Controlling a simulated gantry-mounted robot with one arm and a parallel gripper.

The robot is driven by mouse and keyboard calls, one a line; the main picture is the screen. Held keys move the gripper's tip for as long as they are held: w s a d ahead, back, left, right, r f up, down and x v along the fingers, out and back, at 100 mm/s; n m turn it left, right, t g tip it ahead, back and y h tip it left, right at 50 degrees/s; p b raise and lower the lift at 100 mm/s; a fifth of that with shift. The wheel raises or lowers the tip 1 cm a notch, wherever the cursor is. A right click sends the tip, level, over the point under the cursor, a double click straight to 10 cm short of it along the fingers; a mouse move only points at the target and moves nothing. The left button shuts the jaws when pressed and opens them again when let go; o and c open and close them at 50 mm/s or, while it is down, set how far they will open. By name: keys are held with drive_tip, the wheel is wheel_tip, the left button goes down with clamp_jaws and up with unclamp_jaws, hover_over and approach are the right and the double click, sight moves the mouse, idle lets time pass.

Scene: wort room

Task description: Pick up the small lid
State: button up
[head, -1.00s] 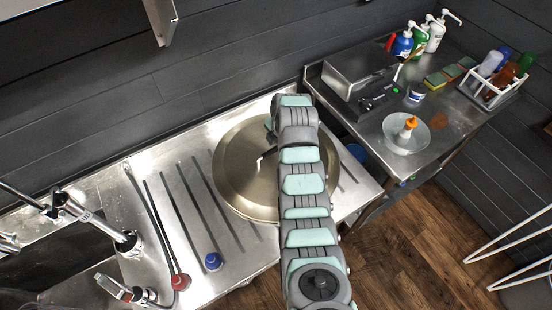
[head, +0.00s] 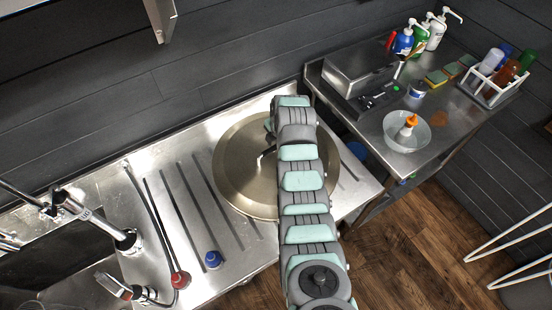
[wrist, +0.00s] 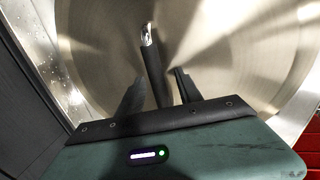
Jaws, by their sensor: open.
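A round, shiny metal lid (head: 238,165) lies on the ribbed steel drainboard, partly covered by my arm in the head view. The lid fills most of the wrist view (wrist: 235,55). Its bar handle (wrist: 150,62) rises from the lid and shows between the fingers in the wrist view; a bit of the handle also shows beside my arm in the head view (head: 266,153). My gripper (wrist: 159,74) is open over the lid, with one dark finger on each side of the handle. I cannot tell whether a finger touches it. In the head view my arm hides the fingers.
The steel drainboard (head: 185,200) has a blue knob-like item (head: 213,260) on it and a tap (head: 100,225) at its left. A dark wall stands close behind. A side table at right holds a bowl (head: 396,142), bottles and a white rack (head: 492,92).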

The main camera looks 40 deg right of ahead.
drive_tip(key=shift+f, duration=0.1)
drive_tip(key=shift+c, duration=0.5)
clamp_jaws()
idle(0.4)
